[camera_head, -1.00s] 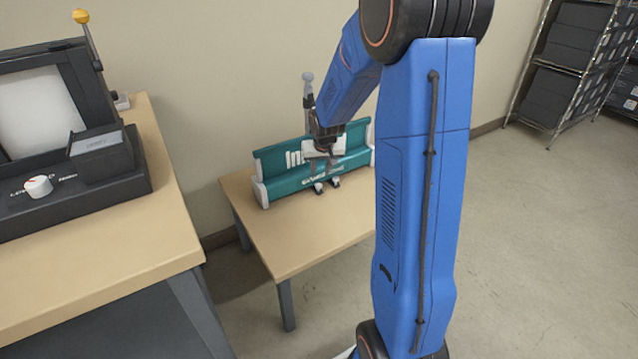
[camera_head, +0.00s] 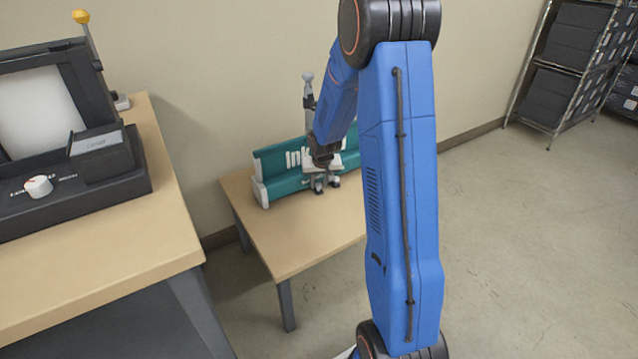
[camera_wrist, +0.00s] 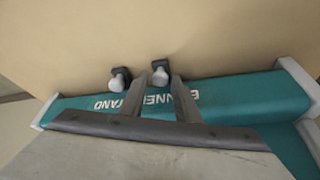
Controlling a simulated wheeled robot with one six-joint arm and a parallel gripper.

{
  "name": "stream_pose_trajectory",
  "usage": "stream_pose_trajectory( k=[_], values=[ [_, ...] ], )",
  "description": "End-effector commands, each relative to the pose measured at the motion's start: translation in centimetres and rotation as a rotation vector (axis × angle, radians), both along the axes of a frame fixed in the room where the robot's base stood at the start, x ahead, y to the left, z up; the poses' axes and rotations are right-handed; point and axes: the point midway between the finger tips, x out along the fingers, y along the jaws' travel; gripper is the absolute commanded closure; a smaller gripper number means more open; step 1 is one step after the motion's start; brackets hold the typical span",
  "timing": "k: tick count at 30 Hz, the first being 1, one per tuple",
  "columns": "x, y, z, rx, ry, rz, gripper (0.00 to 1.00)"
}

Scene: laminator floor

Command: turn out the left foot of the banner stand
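The banner stand (camera_head: 275,165) is a long teal base with pale end caps, lying on a small wooden table; its teal body (camera_wrist: 235,88) also shows in the wrist view. Two short feet with dark caps sit close together at its middle edge. In the wrist view, one foot (camera_wrist: 120,79) is left of my gripper (camera_wrist: 160,80). The other foot (camera_wrist: 160,74) appears between my spread fingertips; I cannot tell whether they touch it. From the head view's side, this is probably the left foot. My wrist hides part of the stand in the head view.
The small table (camera_head: 290,245) has free room in front of the stand. A grey post (camera_head: 308,95) rises behind the stand. A laminator (camera_head: 75,170) sits on a larger bench (camera_head: 110,255) at the left. A shelf rack (camera_head: 565,75) stands far right.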

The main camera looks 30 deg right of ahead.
Motion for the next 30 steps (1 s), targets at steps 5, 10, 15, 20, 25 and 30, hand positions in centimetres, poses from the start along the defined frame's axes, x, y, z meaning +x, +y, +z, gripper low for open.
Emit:
stream_pose_trajectory(
  k=[5,10,15,20,25,30],
  values=[
    [0.0,0.0,0.0,0.0,0.0,0.0,0.99],
    [0.0,0.0,0.0,0.001,0.001,-0.001,1.0],
    [-0.1,0.1,0.0,0.0,0.001,-0.01,1.0],
    [-0.4,0.4,0.0,0.0,0.002,-0.038,1.0],
    [-0.9,0.9,0.0,-0.001,0.002,-0.09,1.0],
    [-1.4,1.5,0.0,-0.001,0.001,-0.161,1.0]
  ],
)
